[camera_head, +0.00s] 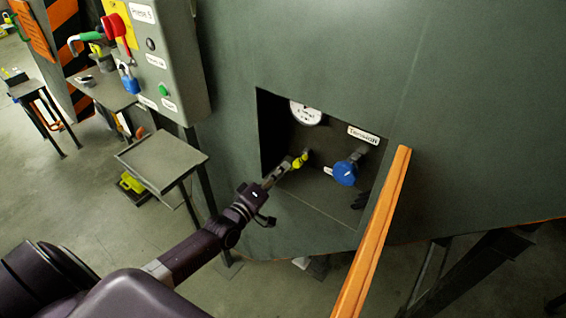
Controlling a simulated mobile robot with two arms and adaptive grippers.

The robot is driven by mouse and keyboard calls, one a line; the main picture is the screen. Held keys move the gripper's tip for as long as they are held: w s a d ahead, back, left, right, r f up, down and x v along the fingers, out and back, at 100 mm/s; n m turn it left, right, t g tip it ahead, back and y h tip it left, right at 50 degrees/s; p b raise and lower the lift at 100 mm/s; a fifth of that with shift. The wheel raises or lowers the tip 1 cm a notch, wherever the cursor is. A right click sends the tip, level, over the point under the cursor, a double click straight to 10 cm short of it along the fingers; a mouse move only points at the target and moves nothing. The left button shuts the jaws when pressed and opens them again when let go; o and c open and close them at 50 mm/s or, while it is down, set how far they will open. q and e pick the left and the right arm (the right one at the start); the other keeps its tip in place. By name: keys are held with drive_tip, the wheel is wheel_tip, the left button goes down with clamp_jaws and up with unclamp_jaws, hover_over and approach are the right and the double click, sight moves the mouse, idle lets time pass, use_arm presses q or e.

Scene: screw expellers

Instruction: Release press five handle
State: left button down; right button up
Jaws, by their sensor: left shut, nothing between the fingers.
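My left gripper (286,168) reaches into the recess from the lower left. The grey control box (168,60) marked "Press 5" carries a red handle (113,27) and a blue padlock (127,77). My right gripper is not in view.
A small grey table (160,162) and another bench (105,90) stand at left. Yellow objects (131,184) lie on the floor beneath.

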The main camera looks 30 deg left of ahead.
use_arm(q)
drive_tip(key=shift+d+f+n+b, duration=0.2)
drive_tip(key=shift+n+b, duration=0.1)
drive_tip(key=shift+n, duration=0.45)
drive_tip(key=shift+d+f+n+b, duration=0.15)
drive_tip(key=shift+n+b, duration=0.1)
drive_tip(key=shift+n, duration=0.55)
drive_tip(key=shift+d+f+n+b, duration=0.2)
drive_tip(key=shift+n+b, duration=0.1)
drive_tip(key=shift+n, duration=0.45)
drive_tip(key=shift+d+n, duration=0.1)
drive_tip(key=shift+n, duration=0.2)
